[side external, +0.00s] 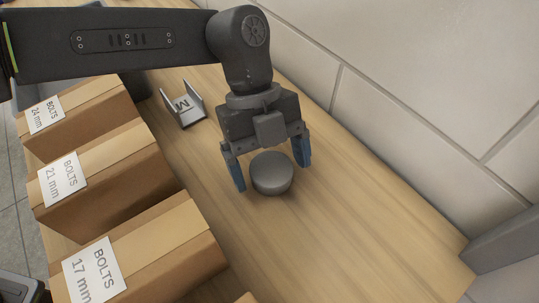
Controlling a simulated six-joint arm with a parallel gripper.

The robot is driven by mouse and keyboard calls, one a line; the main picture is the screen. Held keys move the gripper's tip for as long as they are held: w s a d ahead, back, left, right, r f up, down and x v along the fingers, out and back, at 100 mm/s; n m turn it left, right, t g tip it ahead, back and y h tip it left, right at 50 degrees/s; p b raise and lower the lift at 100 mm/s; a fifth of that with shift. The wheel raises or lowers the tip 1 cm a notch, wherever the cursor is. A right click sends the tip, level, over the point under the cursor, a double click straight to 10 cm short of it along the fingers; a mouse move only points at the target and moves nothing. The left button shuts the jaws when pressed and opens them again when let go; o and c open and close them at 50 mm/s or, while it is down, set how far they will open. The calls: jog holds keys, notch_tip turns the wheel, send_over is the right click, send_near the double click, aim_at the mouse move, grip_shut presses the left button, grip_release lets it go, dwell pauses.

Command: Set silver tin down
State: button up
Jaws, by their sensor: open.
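The silver tin (272,174) is a low, round grey tin with a smooth top. It appears to rest upright on the wooden surface (345,235). My gripper (272,178) points down over it and is open. One blue-tipped finger is to the left of the tin and the other to the right. A gap shows between the right finger and the tin; the left finger is close to the tin's side, and I cannot tell whether it touches.
Cardboard boxes of bolts, labelled 24 mm (85,115), 21 mm (115,180) and 17 mm (165,250), line the left. A small metal bracket marked M (184,108) stands behind my gripper. A pale tiled wall (420,90) borders the right.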

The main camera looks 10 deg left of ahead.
jog(key=v, duration=1.2)
jog(key=shift+r, duration=0.2)
